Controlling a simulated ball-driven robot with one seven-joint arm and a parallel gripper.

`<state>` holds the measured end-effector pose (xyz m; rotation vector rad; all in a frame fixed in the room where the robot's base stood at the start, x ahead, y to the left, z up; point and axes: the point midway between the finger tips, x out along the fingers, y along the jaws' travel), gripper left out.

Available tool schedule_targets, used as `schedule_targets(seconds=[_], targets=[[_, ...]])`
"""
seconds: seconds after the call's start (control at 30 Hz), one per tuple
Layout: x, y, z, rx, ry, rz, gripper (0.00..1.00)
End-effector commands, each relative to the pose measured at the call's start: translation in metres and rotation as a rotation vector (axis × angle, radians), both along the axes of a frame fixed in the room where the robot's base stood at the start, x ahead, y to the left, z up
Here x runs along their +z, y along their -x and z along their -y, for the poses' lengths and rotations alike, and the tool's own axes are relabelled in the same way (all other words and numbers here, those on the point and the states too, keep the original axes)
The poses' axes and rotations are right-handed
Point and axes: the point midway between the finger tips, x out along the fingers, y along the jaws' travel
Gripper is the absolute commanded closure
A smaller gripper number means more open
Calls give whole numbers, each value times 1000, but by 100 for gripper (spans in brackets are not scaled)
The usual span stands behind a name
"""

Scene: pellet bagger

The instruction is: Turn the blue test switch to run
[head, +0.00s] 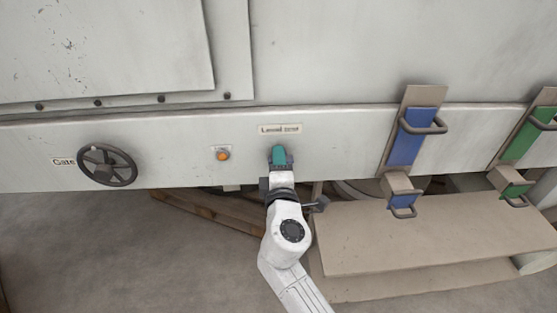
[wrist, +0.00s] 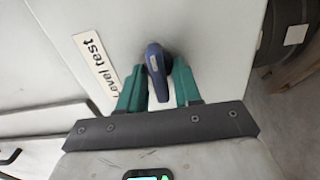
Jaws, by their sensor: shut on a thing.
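The blue test switch (wrist: 155,72) is a dark blue lever knob on the pale machine panel, below the "Level test" label (head: 280,129). The label also shows in the wrist view (wrist: 96,68), left of the knob. My gripper (head: 279,157) is at the switch and covers it in the head view. In the wrist view my gripper's teal fingers (wrist: 157,88) stand on either side of the knob, shut on it. The knob's handle points toward my gripper's palm. No run mark is readable.
A black handwheel (head: 107,164) marked "Gate" and a small orange lamp (head: 223,155) sit on the panel to the left. Blue (head: 406,138) and green (head: 521,141) slides with handles are on the right, above a beige platform (head: 420,235). A wooden pallet (head: 215,208) lies beneath.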

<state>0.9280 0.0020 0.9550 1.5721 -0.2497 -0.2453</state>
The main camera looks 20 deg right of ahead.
Motion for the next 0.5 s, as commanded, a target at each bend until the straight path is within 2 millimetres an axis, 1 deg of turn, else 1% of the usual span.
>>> schedule_targets(seconds=[0.5], targets=[[-2,0,-2,4,31,-13,97]])
